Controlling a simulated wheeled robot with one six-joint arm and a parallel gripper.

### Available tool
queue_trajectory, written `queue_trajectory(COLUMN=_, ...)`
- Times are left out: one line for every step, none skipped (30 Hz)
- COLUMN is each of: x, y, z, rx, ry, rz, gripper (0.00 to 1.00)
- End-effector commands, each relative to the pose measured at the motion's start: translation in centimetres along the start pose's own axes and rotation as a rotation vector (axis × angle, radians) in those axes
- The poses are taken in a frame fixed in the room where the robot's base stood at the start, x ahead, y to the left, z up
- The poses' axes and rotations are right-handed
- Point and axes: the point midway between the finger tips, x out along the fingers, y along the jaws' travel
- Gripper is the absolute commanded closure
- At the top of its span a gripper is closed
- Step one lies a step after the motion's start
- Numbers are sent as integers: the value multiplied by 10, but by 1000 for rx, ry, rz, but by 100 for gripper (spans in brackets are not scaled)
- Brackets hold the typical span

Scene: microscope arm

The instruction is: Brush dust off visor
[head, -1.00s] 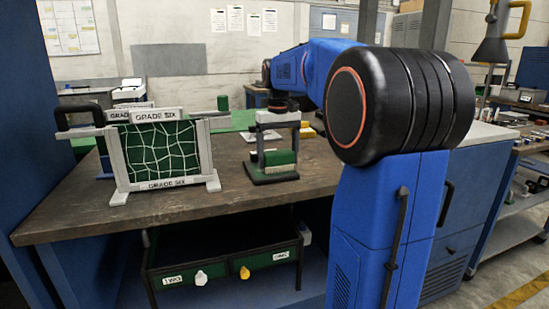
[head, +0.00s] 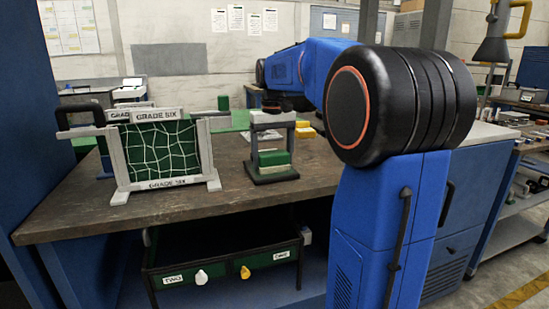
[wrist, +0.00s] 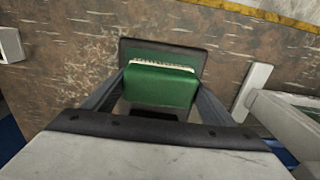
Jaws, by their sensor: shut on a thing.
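My gripper (head: 273,155) hangs over the middle of the workbench, pointing down. It is shut on a green brush block (wrist: 160,88), with one finger on each side. A pale bristle-like strip (wrist: 161,66) shows along the block's far edge in the wrist view. The brush is over a dark rectangular base with a green top (wrist: 176,53). I cannot tell whether the bristles touch it. No visor or dust is clearly recognisable in either view.
White frames with netting labelled "GRADE SIX" (head: 162,149) stand upright left of the gripper. Yellow blocks (head: 305,130) and a small green block (head: 223,103) lie farther back. The brown worktop (head: 120,222) is clear in front. A labelled tray (head: 222,270) sits underneath.

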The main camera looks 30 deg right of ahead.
Motion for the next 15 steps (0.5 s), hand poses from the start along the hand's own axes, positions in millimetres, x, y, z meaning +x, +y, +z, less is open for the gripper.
queue_trajectory(x=2, y=0, z=0, rx=0, ry=-4, rz=-1, gripper=40)
queue_trajectory(x=2, y=-1, z=0, rx=0, ry=-4, rz=-1, gripper=40)
queue_trajectory(x=2, y=-1, z=0, rx=-1, ry=-4, rz=-1, gripper=40)
queue_trajectory(x=2, y=-2, z=0, rx=-1, ry=-5, rz=-1, gripper=40)
queue_trajectory(x=2, y=-2, z=0, rx=-1, ry=-5, rz=-1, gripper=40)
queue_trajectory(x=2, y=-4, z=0, rx=-1, ry=-5, rz=-1, gripper=40)
queue_trajectory(x=2, y=-5, z=0, rx=-1, ry=-5, rz=-1, gripper=40)
queue_trajectory(x=2, y=-6, z=0, rx=-2, ry=-5, rz=-1, gripper=40)
queue_trajectory(x=2, y=-8, z=0, rx=-2, ry=-5, rz=-1, gripper=40)
queue_trajectory(x=2, y=-10, z=0, rx=-2, ry=-5, rz=-1, gripper=40)
queue_trajectory(x=2, y=-12, z=0, rx=-2, ry=-5, rz=-1, gripper=40)
queue_trajectory(x=1, y=-14, z=0, rx=-2, ry=-5, rz=-1, gripper=40)
queue_trajectory(x=1, y=-16, z=0, rx=-2, ry=-5, rz=-1, gripper=40)
queue_trajectory(x=1, y=-17, z=0, rx=-2, ry=-5, rz=-1, gripper=40)
queue_trajectory(x=1, y=-19, z=0, rx=-2, ry=-5, rz=-1, gripper=40)
